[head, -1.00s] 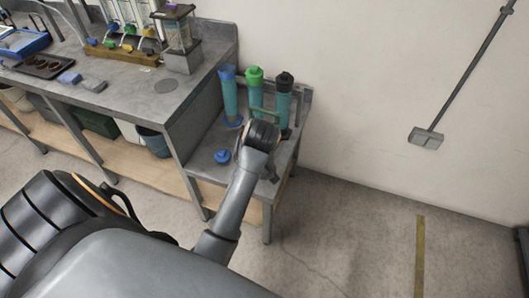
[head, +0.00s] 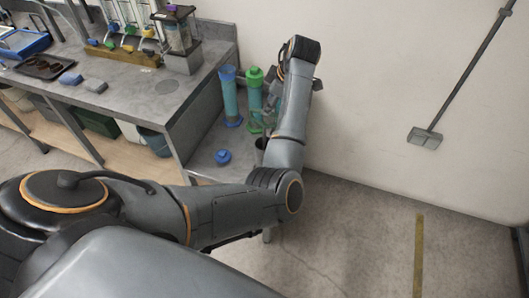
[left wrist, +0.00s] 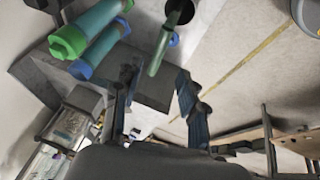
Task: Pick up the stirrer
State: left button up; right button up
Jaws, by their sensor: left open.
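A slim translucent green rod, which looks like the stirrer (left wrist: 158,50), leans out of a dark cup (left wrist: 180,12) in the left wrist view. Its near end shows between the two fingers of my open left gripper (left wrist: 157,88), apparently without contact. In the head view the dark cup (head: 262,143) is partly behind my left arm, and the stirrer cannot be told apart there. My left gripper (head: 271,103) points down over the small side bench, partly hidden by my arm. My right gripper is not in view.
A blue-capped cylinder (head: 230,95) and a green-capped cylinder (head: 254,90) stand close to the gripper. A blue lid (head: 222,156) lies on the side bench. The wall is just behind. The larger bench (head: 130,95) at left holds bottles and trays.

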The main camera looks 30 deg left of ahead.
pick_arm(q)
jog(key=p+x, duration=0.2)
jog(key=x, duration=0.5)
jog(key=shift+w+f, duration=0.15)
jog(key=shift+f, duration=0.05)
jog(key=shift+c, duration=0.4)
grip_shut()
